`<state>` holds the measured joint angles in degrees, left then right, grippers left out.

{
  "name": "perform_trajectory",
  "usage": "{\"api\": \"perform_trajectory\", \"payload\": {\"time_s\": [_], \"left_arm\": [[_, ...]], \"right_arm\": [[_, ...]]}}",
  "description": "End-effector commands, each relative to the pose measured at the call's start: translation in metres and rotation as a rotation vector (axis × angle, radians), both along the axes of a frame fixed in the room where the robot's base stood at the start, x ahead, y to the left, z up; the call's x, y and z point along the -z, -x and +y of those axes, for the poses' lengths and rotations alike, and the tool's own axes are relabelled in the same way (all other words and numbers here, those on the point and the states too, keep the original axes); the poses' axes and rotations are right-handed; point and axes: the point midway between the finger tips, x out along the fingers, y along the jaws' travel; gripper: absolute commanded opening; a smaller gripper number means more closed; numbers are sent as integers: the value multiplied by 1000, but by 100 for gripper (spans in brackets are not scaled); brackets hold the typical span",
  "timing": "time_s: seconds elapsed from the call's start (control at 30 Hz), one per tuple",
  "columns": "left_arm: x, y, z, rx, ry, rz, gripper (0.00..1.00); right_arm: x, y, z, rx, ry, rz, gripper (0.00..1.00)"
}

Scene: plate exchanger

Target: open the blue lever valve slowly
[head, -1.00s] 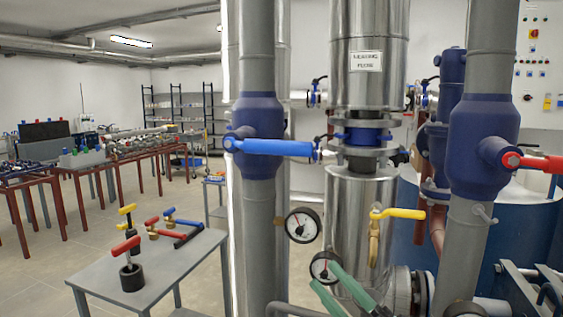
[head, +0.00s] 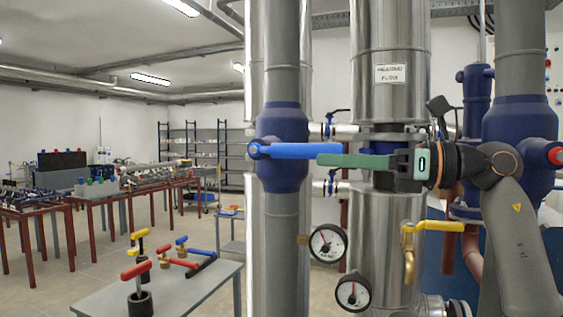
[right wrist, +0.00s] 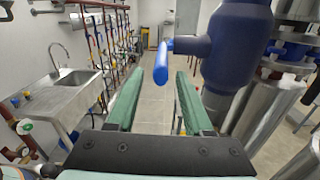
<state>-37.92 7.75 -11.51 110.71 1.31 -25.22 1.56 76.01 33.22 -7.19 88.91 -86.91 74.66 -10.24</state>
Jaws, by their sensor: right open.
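The blue lever (head: 292,151) sits on the dark blue valve body (head: 282,122) of the grey vertical pipe in the head view. It lies level, across the pipe, from its pivot at the left to its free end at the right. My right gripper (head: 324,160) points left, with its green fingertips overlapping the lever's free end in the picture. In the right wrist view, the gripper (right wrist: 160,84) is open, and the blue lever (right wrist: 162,64) shows end-on between and beyond the fingertips. I cannot tell whether they touch. My left gripper is out of view.
A yellow lever (head: 438,226) and two gauges (head: 328,243) sit below my right gripper. A red-handled valve (head: 556,155) is at the right edge. A grey table (head: 92,305) with spare levers stands at lower left. A steel column (head: 392,75) rises behind.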

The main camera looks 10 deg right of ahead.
Motion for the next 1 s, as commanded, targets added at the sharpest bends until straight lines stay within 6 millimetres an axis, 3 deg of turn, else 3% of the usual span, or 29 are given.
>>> {"api": "perform_trajectory", "payload": {"time_s": [0.17, 0.63, 1.0], "left_arm": [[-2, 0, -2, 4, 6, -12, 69], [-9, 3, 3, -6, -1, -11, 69], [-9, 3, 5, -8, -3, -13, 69]], "right_arm": [[-10, 1, -8, 46, 47, -37, 51], [-12, -34, 45, 43, 45, -38, 51], [-10, -40, 53, 46, 46, -38, 51]]}}
